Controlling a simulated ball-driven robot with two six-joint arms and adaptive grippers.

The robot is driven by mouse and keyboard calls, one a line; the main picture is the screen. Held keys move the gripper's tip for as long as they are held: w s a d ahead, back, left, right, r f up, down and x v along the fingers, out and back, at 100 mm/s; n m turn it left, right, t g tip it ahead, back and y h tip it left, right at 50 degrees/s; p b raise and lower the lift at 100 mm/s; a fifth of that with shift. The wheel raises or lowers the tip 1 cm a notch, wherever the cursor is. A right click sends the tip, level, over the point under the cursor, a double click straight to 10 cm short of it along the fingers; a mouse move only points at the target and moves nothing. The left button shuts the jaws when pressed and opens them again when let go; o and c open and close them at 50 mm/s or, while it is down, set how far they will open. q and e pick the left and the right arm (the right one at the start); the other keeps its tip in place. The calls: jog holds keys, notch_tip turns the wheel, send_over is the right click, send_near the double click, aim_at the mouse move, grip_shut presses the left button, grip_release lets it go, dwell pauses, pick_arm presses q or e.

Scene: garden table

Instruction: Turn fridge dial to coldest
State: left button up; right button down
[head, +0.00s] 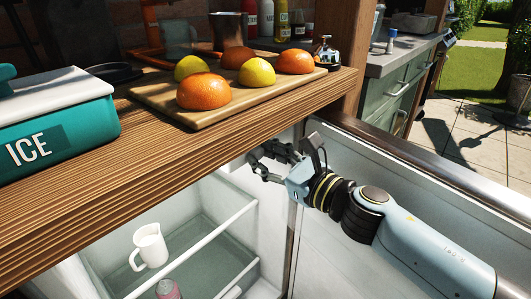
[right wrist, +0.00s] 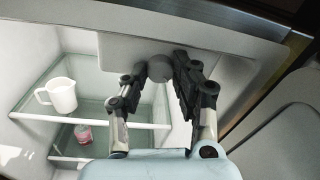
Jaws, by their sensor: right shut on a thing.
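The open fridge (head: 215,190) is under the wooden counter, its white interior showing below the counter edge. My right gripper (head: 262,164) reaches into its upper right part. In the right wrist view, the grey round dial (right wrist: 160,68) sits on a grey panel (right wrist: 215,55) at the top of the fridge. My right gripper (right wrist: 157,78) has its dark fingers on both sides of the dial and is shut on it. In the head view the dial is hidden by the counter and gripper. Dial markings cannot be made out. My left gripper is not in view.
A white jug (head: 149,246) and a pink container (head: 168,289) stand on the fridge shelves. The wooden counter (head: 200,150) overhangs, with a cutting board (head: 215,117) of fruit and a teal ICE box (head: 60,130). The open door (head: 350,170) is at the right.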

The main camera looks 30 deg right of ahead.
jog(key=m, duration=0.1)
jog(key=m+p, duration=0.1)
jog(key=shift+r+m+p, duration=0.2)
jog(key=shift+m+p, duration=0.1)
jog(key=m+p, duration=0.1)
jog(key=m, duration=0.1)
jog(key=shift+m+p, duration=0.9)
jog(key=shift+m, duration=0.4)
pick_arm(q)
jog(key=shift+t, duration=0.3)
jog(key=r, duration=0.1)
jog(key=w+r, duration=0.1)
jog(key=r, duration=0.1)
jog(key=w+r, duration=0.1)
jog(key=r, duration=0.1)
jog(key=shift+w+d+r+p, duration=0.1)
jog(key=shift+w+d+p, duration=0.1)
jog(key=shift+p, duration=0.1)
pick_arm(e)
jog(key=shift+f+m+g, duration=0.1)
jog(key=shift+m+g, duration=0.3)
jog(key=shift+m, duration=0.2)
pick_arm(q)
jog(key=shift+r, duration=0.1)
